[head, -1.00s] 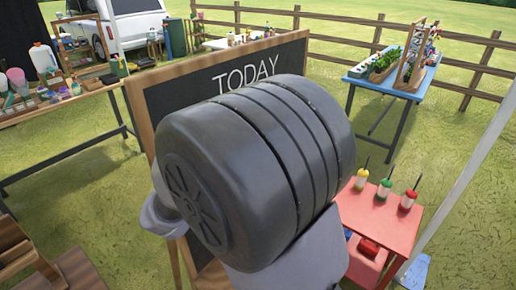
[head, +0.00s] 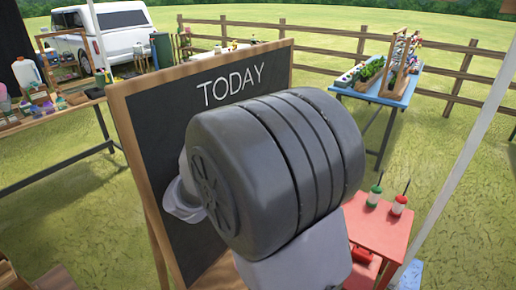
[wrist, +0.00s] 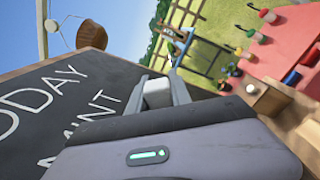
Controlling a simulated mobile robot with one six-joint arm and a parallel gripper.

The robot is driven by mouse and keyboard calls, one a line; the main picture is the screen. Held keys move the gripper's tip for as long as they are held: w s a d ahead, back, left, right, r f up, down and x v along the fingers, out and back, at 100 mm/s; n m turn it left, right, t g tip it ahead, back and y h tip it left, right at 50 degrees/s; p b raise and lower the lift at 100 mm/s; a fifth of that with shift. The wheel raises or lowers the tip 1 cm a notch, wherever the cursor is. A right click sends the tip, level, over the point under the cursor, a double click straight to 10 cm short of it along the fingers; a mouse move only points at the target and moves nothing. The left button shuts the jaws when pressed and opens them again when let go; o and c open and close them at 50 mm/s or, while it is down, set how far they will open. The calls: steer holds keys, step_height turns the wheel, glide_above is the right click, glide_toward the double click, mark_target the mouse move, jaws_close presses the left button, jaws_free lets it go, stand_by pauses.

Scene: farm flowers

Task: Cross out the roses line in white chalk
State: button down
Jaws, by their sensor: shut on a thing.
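The chalkboard (head: 150,120) stands in a wooden frame, with TODAY written at its top in white. In the wrist view the board (wrist: 30,160) fills the left, with part of TODAY and a line reading MINT, partly cut off. The roses line is not visible in either view; my arm covers much of the board in the head view. My gripper (wrist: 160,88) is shut on a pale white piece, likely the chalk (wrist: 157,93), beside the board's edge in the wrist view. My gripper is hidden behind my arm in the head view.
A red table (head: 385,232) with colored bottles stands right of the board. A blue table (head: 380,92) with plants is at the back right, before a wooden fence (head: 345,40). A cluttered table (head: 50,118) stands at the left. Grass lies between them.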

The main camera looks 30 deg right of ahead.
steer(key=b+v, duration=0.1)
steer(key=v, duration=0.7)
stand_by(1.3)
steer(key=shift+s+d+b, duration=0.1)
steer(key=shift+s+d, duration=0.2)
steer(key=shift+s, duration=0.6)
steer(key=shift+s+d+b, duration=0.15)
steer(key=shift+s+d, duration=0.2)
steer(key=shift+s, duration=0.55)
steer(key=shift+s+d+b, duration=0.1)
steer(key=shift+s+d, duration=0.2)
steer(key=shift+s, duration=0.65)
steer(key=s, duration=0.1)
steer(key=s+d, duration=0.1)
steer(key=shift+s, duration=0.4)
